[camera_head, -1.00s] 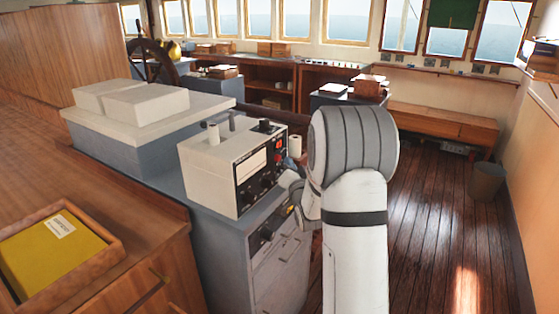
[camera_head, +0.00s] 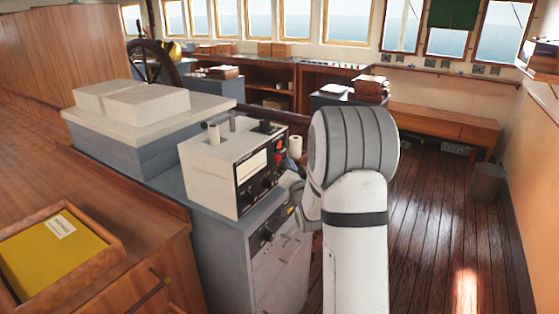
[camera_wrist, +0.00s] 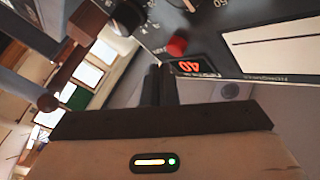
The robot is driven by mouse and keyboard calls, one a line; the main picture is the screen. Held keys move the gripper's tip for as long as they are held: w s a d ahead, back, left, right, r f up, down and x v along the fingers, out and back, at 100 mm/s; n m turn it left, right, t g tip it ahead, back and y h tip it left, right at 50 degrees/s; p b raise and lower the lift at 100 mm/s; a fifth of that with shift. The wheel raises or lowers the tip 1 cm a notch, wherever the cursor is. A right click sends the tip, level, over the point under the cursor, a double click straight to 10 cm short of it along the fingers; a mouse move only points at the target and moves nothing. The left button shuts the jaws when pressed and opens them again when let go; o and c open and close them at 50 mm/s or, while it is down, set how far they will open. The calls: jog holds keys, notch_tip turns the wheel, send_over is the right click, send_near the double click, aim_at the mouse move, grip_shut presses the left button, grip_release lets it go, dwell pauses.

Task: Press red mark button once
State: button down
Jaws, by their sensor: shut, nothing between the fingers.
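The red button (camera_wrist: 177,46) sticks out from the dark front panel (camera_wrist: 215,35) of a white instrument box, beside a lit red display (camera_wrist: 195,66). In the head view the red button (camera_head: 279,157) is on the right part of that panel, just below the display. My gripper (camera_wrist: 160,70) is shut and empty. In the wrist view its fingertips appear close to the button and the display, and I see no clear contact. In the head view my wrist is just right of the box, and the fingers cannot be made out.
The white instrument box (camera_head: 207,160) stands on a grey cabinet (camera_head: 215,235). Dark knobs (camera_head: 246,190) are on the same panel. A white paper roll (camera_head: 295,147) stands behind it. A yellow book (camera_head: 50,258) lies in a wooden tray at left.

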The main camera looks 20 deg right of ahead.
jog(key=shift+w+a+b, duration=0.1)
jog(key=shift+w+b, duration=0.05)
jog(key=shift+b, duration=0.2)
dwell(0.6)
jog(key=shift+w+a+b, duration=0.2)
jog(key=shift+w+b, duration=0.05)
jog(key=shift+b, duration=0.05)
jog(key=shift+w+a+b, duration=0.25)
jog(key=shift+w+b, duration=0.1)
jog(key=shift+w, duration=0.05)
dwell(0.8)
jog(key=shift+s, duration=0.1)
jog(key=shift+s+d+b, duration=0.55)
jog(key=shift+s+b, duration=0.05)
jog(key=shift+s, duration=0.05)
